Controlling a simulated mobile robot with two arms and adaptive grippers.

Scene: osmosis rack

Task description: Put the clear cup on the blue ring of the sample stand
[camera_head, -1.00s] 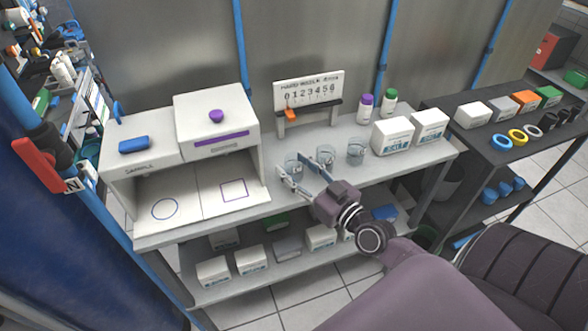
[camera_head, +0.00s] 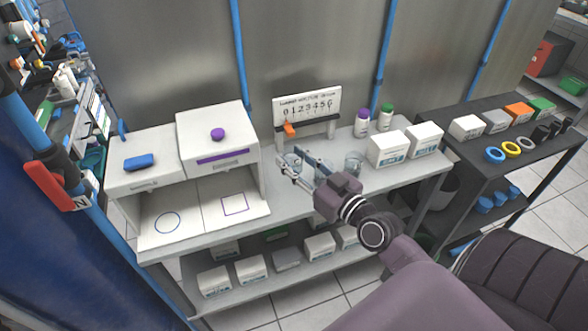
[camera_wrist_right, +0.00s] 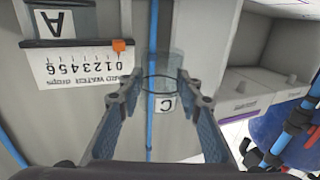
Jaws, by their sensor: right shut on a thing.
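The sample stand (camera_head: 232,133) is a white box at the left of the bench. Its base carries a blue ring (camera_head: 156,227) at the left and a purple square (camera_head: 235,205) at the right. My right gripper (camera_head: 293,166) is shut on a clear cup (camera_head: 291,158), right of the stand. In the right wrist view the cup (camera_wrist_right: 161,72) shows between the fingertips (camera_wrist_right: 160,90). Whether it clears the bench is hard to tell. The ring is empty. My left gripper is not in view.
Another clear cup (camera_head: 353,162) stands right of my gripper; one between is partly hidden by it. A numbered board (camera_head: 307,105) with an orange slider stands behind. White boxes (camera_head: 388,149) and capped bottles (camera_head: 361,125) are to the right. The bench between cup and stand is clear.

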